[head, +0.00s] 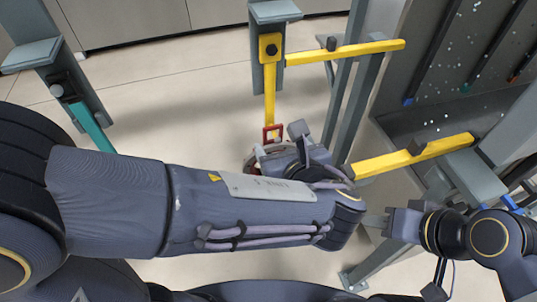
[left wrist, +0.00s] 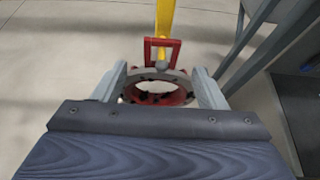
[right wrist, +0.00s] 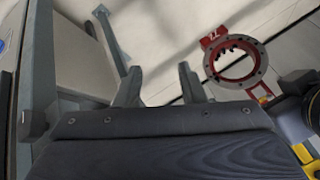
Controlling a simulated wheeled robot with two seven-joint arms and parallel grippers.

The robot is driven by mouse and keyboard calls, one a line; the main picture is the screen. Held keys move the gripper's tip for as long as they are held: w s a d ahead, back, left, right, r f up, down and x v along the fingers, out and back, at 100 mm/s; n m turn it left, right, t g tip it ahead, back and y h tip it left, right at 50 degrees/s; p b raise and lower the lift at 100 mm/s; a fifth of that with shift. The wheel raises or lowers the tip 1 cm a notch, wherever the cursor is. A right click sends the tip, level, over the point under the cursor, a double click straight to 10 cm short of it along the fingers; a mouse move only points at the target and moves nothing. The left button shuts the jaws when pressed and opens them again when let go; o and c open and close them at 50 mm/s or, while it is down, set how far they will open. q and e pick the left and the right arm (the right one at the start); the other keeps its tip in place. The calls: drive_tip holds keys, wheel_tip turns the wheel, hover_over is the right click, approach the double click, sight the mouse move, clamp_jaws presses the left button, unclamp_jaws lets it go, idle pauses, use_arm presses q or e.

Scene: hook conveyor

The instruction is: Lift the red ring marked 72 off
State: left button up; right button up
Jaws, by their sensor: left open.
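The red ring marked 72 (right wrist: 262,77) has a grey toothed flange and a red tag reading 72 in the right wrist view. In the head view its red square loop (head: 272,133) hangs on the hanging yellow hook (head: 270,95); the ring body is mostly hidden behind my left arm. My left gripper (head: 292,145) is open at the ring. In the left wrist view its fingers (left wrist: 160,88) stand on either side of the ring (left wrist: 178,97); I cannot tell whether they touch it. My right gripper (head: 390,222) is open and empty (right wrist: 160,85), apart from the ring.
A yellow bar (head: 345,51) runs right from the hook's post. Grey posts (head: 365,85) stand behind. A teal hook (head: 90,125) hangs at the left. A grey panel (head: 450,75) fills the upper right.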

sight(275, 137)
use_arm(q)
drive_tip(key=shift+p+x, duration=0.7)
drive_tip(key=shift+x, duration=2.35)
drive_tip(key=shift+w+r, duration=0.15)
clamp_jaws()
